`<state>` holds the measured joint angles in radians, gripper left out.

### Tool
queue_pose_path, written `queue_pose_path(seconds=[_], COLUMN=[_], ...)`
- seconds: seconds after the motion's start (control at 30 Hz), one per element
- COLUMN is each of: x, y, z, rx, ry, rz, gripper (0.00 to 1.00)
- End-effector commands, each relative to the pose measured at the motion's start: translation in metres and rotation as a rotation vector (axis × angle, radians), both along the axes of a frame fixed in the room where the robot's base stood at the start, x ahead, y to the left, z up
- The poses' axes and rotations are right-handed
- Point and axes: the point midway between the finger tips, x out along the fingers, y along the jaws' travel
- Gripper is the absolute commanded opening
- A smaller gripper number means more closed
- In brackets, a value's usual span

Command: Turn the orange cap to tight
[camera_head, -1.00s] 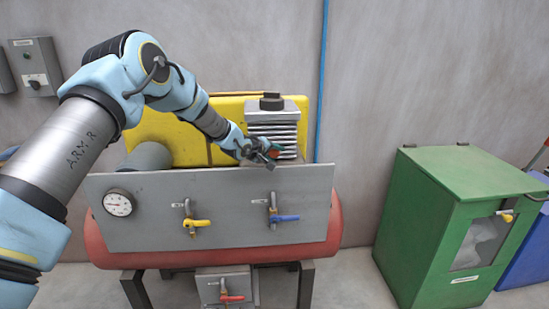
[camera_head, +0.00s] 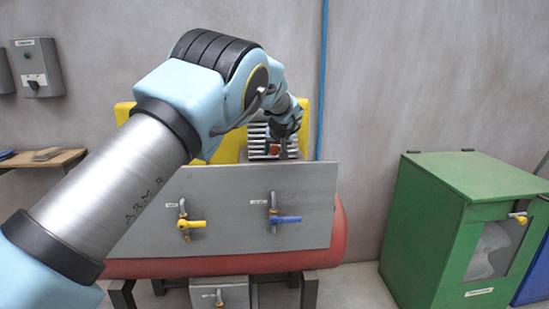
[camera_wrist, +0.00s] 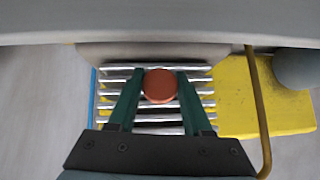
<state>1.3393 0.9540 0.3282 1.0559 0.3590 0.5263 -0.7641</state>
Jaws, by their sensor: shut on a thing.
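The orange cap (camera_wrist: 160,86) is round and sits between the two dark green fingers of my gripper (camera_wrist: 158,92) in the wrist view. The fingers are shut on its sides, and its top face is in full view. In the head view the cap is a small orange spot (camera_head: 274,150) in front of the ribbed metal block, and my gripper (camera_head: 280,150) is at it. My arm hides part of the block. The cap's thread and any tightness mark cannot be seen.
A grey panel (camera_head: 235,230) stands in front, with a yellow-handled valve (camera_head: 190,224) and a blue-handled valve (camera_head: 285,219). A yellow guard (camera_wrist: 240,100) is beside the ribbed block (camera_wrist: 145,128). A green bin (camera_head: 415,230) stands to the right, with clear floor between.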

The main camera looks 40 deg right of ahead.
Motion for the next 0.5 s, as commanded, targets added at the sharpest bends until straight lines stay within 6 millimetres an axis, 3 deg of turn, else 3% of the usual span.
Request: queue_pose_path(seconds=[0.5], x=[-0.0005], y=[-0.0012], z=[-0.0004], rx=[0.381], ry=[-0.315], rz=[-0.003], gripper=[0.00])
